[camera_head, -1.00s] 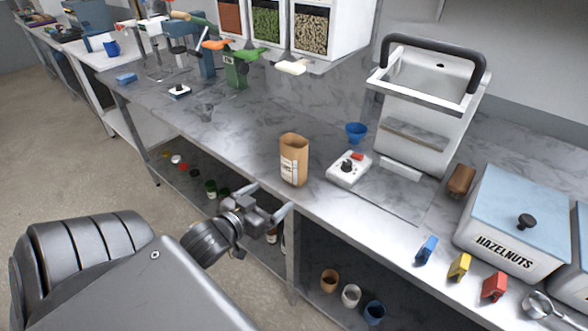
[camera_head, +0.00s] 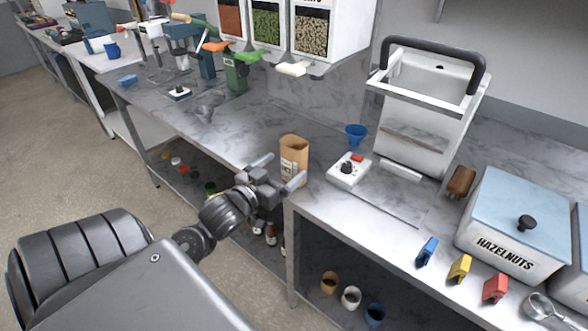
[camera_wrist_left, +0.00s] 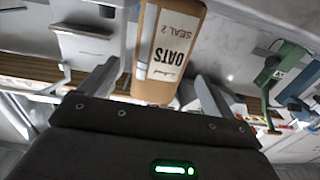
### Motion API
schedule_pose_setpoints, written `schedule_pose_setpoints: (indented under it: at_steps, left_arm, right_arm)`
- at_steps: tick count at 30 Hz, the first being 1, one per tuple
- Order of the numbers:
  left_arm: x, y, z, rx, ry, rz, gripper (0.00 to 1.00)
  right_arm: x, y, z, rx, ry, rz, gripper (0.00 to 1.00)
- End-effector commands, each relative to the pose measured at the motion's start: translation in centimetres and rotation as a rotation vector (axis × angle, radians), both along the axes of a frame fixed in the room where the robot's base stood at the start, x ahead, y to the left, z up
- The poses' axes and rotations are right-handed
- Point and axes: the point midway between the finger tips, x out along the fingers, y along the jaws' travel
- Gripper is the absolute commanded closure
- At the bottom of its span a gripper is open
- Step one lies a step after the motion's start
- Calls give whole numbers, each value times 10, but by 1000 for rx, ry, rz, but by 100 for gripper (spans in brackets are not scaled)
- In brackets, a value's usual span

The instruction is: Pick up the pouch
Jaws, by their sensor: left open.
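The pouch (camera_head: 294,155) is a brown kraft paper bag with a white label, standing upright near the front edge of the metal counter. In the left wrist view the pouch (camera_wrist_left: 167,50) shows its label reading "OATS SEAL 2". My left gripper (camera_head: 279,175) is open at the counter's front edge, its two fingers pointing toward the pouch, one to each side of its lower part. In the left wrist view the pouch lies between and beyond the fingertips (camera_wrist_left: 152,85); I cannot tell whether they touch it. My right gripper is not in view.
A white control box (camera_head: 348,171) with a black knob and a blue cup (camera_head: 356,133) stand right of the pouch. A white sealing machine (camera_head: 418,120) stands behind. Coloured clips and a hazelnuts bin (camera_head: 508,225) are at the right. The counter left of the pouch is clear.

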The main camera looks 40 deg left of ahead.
Motion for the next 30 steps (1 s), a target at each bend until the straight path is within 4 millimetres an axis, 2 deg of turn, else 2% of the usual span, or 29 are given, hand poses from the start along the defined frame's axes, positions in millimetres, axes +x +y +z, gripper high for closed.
schedule_pose_setpoints:
  at_steps: [9,13,19,30]
  left_arm:
    - [43,1,2,0,-1,1,11]
    - [50,1,1,1,0,0,11]
    - [50,1,0,1,0,0,11]
    - [50,1,1,0,0,1,59]
  right_arm:
    - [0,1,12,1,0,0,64]
    - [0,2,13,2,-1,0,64]
    - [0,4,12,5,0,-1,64]
    - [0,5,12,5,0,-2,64]
